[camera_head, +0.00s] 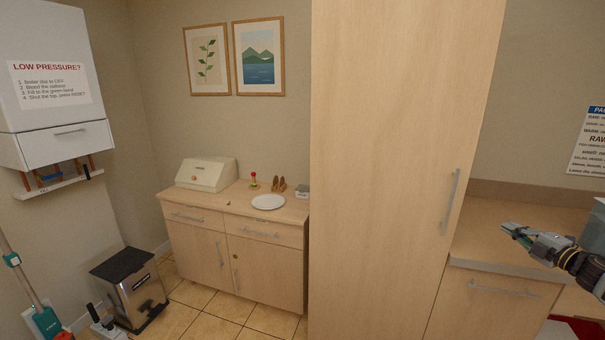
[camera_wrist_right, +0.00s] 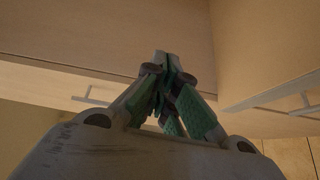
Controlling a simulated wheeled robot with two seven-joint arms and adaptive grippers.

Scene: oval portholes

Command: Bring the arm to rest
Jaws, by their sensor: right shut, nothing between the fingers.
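My right gripper (camera_head: 516,232) reaches in from the right edge in the head view, over or in front of the wooden counter at the right. It points left, toward the tall cabinet. In the right wrist view the gripper (camera_wrist_right: 164,62) shows green-padded fingers that meet at their tips, with nothing between them. Pale cabinet fronts with bar handles lie beyond the fingers.
A tall wooden cabinet (camera_head: 400,150) with a vertical handle stands left of my right gripper. The counter (camera_head: 490,240) has a drawer below. A low cabinet (camera_head: 240,255) carries a bread bin (camera_head: 207,174) and white plate (camera_head: 268,202). A bin (camera_head: 130,285) stands on the tiled floor.

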